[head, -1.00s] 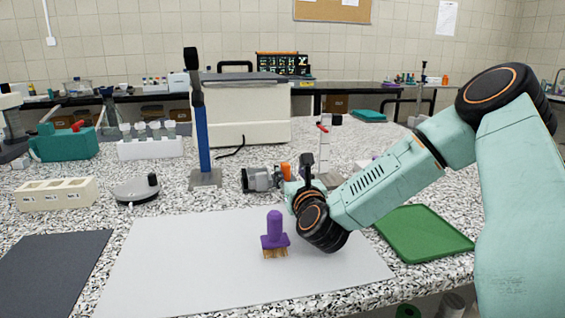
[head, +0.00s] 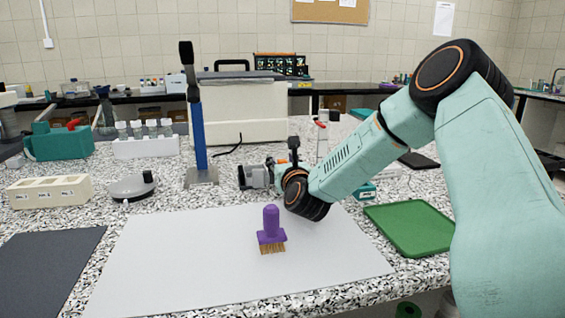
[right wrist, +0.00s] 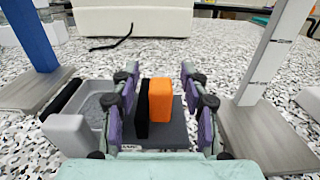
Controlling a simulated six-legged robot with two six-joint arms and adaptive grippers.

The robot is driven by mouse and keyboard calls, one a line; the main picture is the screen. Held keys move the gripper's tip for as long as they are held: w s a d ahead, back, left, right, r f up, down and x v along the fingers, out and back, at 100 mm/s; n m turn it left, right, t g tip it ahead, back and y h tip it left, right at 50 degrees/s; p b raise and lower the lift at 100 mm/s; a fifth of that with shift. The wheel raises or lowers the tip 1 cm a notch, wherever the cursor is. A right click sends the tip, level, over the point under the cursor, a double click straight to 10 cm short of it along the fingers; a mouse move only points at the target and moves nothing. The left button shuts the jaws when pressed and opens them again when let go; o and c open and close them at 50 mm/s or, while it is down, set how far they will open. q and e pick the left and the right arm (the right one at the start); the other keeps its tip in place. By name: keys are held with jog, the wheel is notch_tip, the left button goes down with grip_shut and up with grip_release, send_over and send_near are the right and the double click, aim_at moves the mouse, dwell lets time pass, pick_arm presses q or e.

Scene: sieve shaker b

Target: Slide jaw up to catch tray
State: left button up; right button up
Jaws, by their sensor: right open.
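The orange block of the jaw (right wrist: 160,101) stands upright on a dark grey base (right wrist: 178,132) in the right wrist view, with a black pad (right wrist: 142,108) along its left side. My right gripper (right wrist: 160,76) is open, with one finger on each side of the block and pad. Gaps show, and I see no clear contact. A light grey tray (right wrist: 98,100) lies left of the left finger, partly hidden by it, with a black strip at its far left. In the head view, a grey part of this fixture (head: 256,176) shows beside my gripper, which hides the rest.
A blue post (head: 198,135) on a metal foot stands left of the fixture, and a pale scale post (right wrist: 272,50) stands right. A purple brush (head: 271,232) stands on the white mat (head: 180,260) in front. A green tray (head: 415,229) lies to the right.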

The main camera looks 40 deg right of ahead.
jog(key=shift+d+f, duration=0.1)
jog(key=shift+d, duration=0.05)
jog(key=c, duration=0.3)
grip_shut()
dwell(0.3)
